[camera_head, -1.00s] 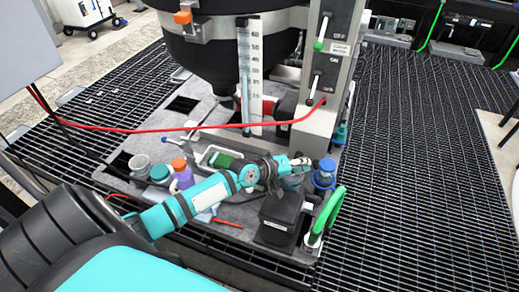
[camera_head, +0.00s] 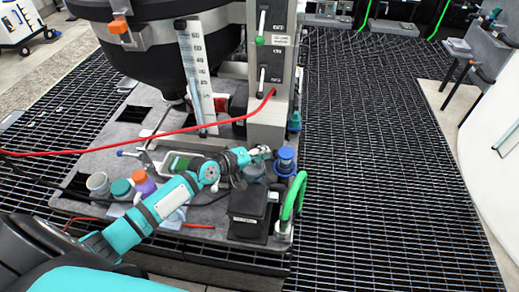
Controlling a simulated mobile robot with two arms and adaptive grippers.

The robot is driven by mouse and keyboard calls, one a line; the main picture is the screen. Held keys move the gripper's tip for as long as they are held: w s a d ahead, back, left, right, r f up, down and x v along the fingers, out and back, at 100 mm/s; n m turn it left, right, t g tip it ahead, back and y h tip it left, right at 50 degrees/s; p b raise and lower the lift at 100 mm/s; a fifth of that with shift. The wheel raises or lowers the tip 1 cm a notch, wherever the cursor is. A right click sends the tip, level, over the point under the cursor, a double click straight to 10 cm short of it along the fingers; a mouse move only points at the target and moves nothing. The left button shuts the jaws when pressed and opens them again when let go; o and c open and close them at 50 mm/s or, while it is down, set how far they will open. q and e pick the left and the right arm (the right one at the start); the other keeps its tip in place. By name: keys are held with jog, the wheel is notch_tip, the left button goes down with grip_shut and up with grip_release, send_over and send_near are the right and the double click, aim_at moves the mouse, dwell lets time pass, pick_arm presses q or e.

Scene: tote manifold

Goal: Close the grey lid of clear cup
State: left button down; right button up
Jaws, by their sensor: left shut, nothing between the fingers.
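My left gripper (camera_head: 262,153) is shut and empty above the middle-right part of the grey work deck. Just below it stands a small clear, bluish cup (camera_head: 254,174), partly hidden by the gripper and wrist. I cannot make out its grey lid or tell whether the gripper touches it. A blue-capped container (camera_head: 286,161) stands close to the right of the gripper tip. My right gripper is not in view.
A black box (camera_head: 248,213) and a green hose loop (camera_head: 295,195) stand in front of the cup. A grey-white jar (camera_head: 97,184), a teal-lidded jar (camera_head: 122,189) and a purple bottle with an orange cap (camera_head: 142,184) are at left. A red cable (camera_head: 120,147) crosses behind.

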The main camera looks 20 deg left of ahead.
aim_at(263, 167)
pick_arm(q)
jog(key=s+d+r+p, duration=0.25)
jog(key=s+r, duration=0.45)
jog(key=r, duration=0.4)
jog(key=s+d+f+m+g+y, duration=0.1)
jog(key=s+d+f+m+g, duration=0.1)
jog(key=s+f+m, duration=0.3)
jog(key=s+d+f+m+g+y, duration=0.1)
jog(key=s+d+f+g, duration=0.15)
jog(key=s, duration=0.55)
jog(key=s+a+f+m+g+y, duration=0.1)
jog(key=s+a+m+g+y, duration=0.1)
jog(key=s, duration=0.5)
jog(key=s+a+f+m+g+y, duration=0.1)
jog(key=s+a+m+g+y, duration=0.15)
jog(key=s, duration=0.45)
notch_tip(263, 167, down, 30)
jog(key=d+g+b, duration=0.1)
jog(key=b, duration=0.3)
jog(key=s+a+f+b, duration=0.1)
jog(key=s+f+b, duration=0.1)
jog(key=s+f, duration=0.7)
jog(key=s+a+f+g+b, duration=0.1)
jog(key=s+a+f+b, duration=0.1)
jog(key=s+f, duration=0.6)
notch_tip(263, 167, down, 4)
jog(key=shift+s+f+g+h, duration=0.1)
jog(key=shift+s+g+h, duration=0.2)
jog(key=shift+s+h, duration=0.1)
